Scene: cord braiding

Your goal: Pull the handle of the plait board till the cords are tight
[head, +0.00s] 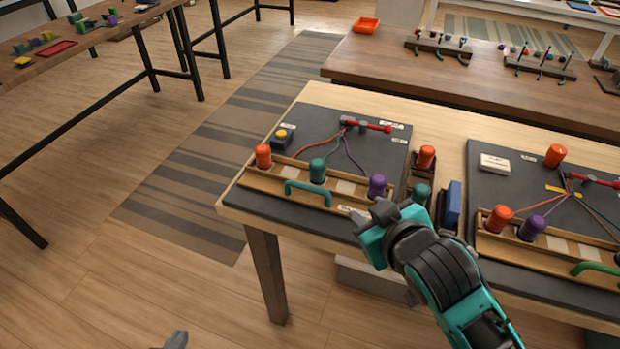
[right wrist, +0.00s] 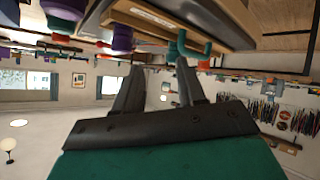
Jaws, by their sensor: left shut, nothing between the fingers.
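The plait board (head: 315,122) is a dark slab near the table's left end. A wooden rail (head: 335,172) along its front carries an orange peg (head: 263,156), a teal peg (head: 318,171) and a purple peg (head: 378,186). Orange, teal and purple cords (head: 352,152) run from the pegs to a red-handled clamp (head: 368,125). The teal arched handle (head: 308,190) is on the rail's front. My right gripper (head: 347,212) is open, just right of the handle and apart from it; its fingers show in the right wrist view (right wrist: 158,68). My left gripper (head: 176,340) is shut, mostly cut off at the bottom edge.
Between the boards stand spare pegs (head: 426,157) and a blue block (head: 453,203). A small white box (head: 495,163) lies on the second board. Floor left of the table is clear.

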